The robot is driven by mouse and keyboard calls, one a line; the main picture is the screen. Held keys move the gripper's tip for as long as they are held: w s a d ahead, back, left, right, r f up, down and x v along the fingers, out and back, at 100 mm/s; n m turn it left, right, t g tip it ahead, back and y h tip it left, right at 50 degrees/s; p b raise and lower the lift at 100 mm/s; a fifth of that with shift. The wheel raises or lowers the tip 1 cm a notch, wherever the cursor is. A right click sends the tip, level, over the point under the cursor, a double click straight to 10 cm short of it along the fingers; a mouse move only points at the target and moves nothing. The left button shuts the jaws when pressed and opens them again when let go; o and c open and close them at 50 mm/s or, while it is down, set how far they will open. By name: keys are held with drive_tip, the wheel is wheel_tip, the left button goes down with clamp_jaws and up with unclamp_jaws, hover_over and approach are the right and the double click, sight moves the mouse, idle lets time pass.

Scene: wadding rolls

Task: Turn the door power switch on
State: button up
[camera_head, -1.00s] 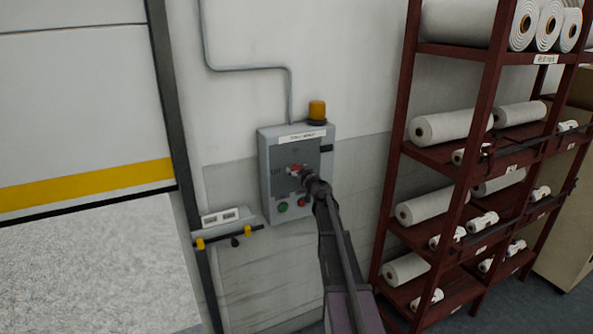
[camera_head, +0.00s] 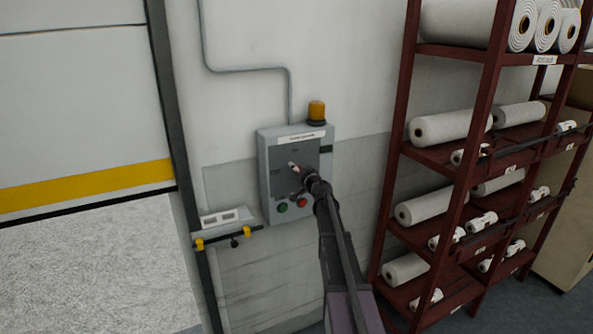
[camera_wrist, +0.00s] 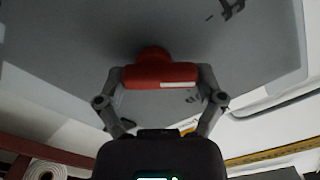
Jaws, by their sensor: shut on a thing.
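The power switch is a red rotary handle (camera_wrist: 160,75) with a white stripe on one end, seen close up in the wrist view. My gripper (camera_wrist: 160,82) is shut on it, one finger at each end. In the head view the grey switch box (camera_head: 267,190) hangs on the wall, and my gripper (camera_head: 301,175) reaches its front. A small pale-tipped part of the handle (camera_head: 292,165) shows there, tilted up-left. A mark on the panel lies above the handle and another to its left. My gripper hides the rest of the handle.
A green button (camera_head: 282,207) and a red button (camera_head: 302,203) sit below the handle. An amber lamp (camera_head: 316,111) tops the box. A red-brown rack (camera_head: 449,155) of white rolls stands close on the right. A door with a yellow stripe (camera_head: 90,186) is left.

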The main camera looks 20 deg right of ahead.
drive_tip(key=m, duration=0.5)
drive_tip(key=shift+d+m, duration=0.15)
drive_tip(key=shift+m, duration=0.15)
drive_tip(key=shift+d+f+m, duration=0.1)
drive_tip(key=shift+d+m, duration=0.05)
drive_tip(key=shift+m, duration=2.05)
drive_tip(key=o, duration=0.8)
drive_tip(key=shift+o, duration=0.2)
drive_tip(key=shift+s, duration=0.1)
drive_tip(key=s, duration=1.2)
drive_tip(key=shift+d, duration=0.2)
drive_tip(key=shift+w, duration=0.1)
